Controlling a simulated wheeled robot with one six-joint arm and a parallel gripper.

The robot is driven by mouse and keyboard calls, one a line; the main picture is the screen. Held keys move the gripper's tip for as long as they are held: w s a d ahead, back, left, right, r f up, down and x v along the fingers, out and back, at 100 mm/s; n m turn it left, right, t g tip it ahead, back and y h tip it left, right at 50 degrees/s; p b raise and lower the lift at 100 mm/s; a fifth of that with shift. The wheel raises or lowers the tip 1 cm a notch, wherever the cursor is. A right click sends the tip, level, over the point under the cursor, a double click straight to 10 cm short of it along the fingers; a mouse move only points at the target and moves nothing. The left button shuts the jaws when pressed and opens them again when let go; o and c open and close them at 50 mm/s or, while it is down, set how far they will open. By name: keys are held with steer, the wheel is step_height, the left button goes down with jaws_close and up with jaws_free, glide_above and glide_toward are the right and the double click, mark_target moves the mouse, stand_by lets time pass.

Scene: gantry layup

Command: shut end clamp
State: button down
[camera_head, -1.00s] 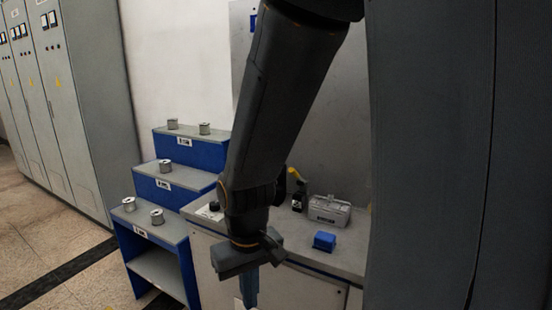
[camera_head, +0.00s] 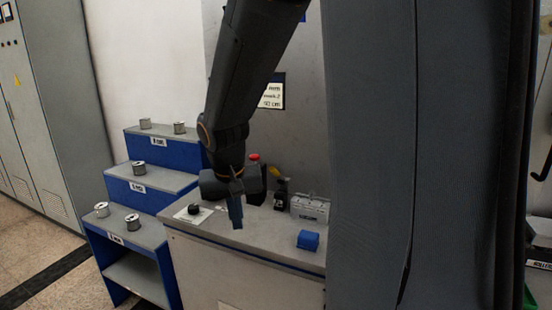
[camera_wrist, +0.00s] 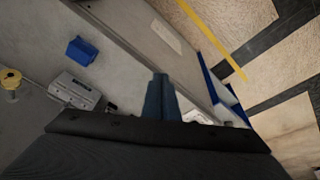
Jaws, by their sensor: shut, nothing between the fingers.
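My gripper (camera_head: 236,212) hangs in front of the grey worktop in the head view, fingers pointing down. Its fingers show together and empty in the wrist view (camera_wrist: 160,95). No end clamp can be made out for certain in either view. A small blue block-like thing (camera_head: 308,240) sits near the worktop's front edge, to the right of my gripper. It also shows at the upper left of the wrist view (camera_wrist: 81,51), apart from my fingers.
The worktop (camera_head: 255,228) also bears a grey box (camera_head: 310,208), a dark bottle (camera_head: 281,194) and a black knob-like thing on a white sheet (camera_head: 194,209). Blue stepped shelves (camera_head: 150,185) with several metal spools stand at the left. My column hides the right side.

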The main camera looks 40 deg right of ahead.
steer(key=w+d+r+m+h, duration=0.1)
steer(key=w+d+r+m, duration=0.2)
steer(key=d+r, duration=0.3)
steer(key=w+d+r+m+t+h, duration=0.1)
steer(key=w+d+r+m, duration=0.2)
steer(key=d+r, duration=0.3)
steer(key=w+d+r+m+t+h+p, duration=0.1)
steer(key=w+d+r+m+h, duration=0.1)
steer(key=d+r, duration=0.4)
steer(key=shift+w+m, duration=0.4)
steer(key=shift+w, duration=0.1)
steer(key=p, duration=0.3)
glide_above(279, 176)
step_height(279, 176, down, 8)
steer(key=shift+s+a+f, duration=0.25)
steer(key=shift+a+f, duration=0.35)
steer(key=shift+f, duration=0.2)
steer(key=shift+s+a+f, duration=0.2)
steer(key=shift+a+f, duration=0.35)
steer(key=shift+f, duration=0.2)
steer(key=shift+d, duration=0.1)
steer(key=shift+f+b, duration=0.25)
steer(key=shift+b, duration=0.45)
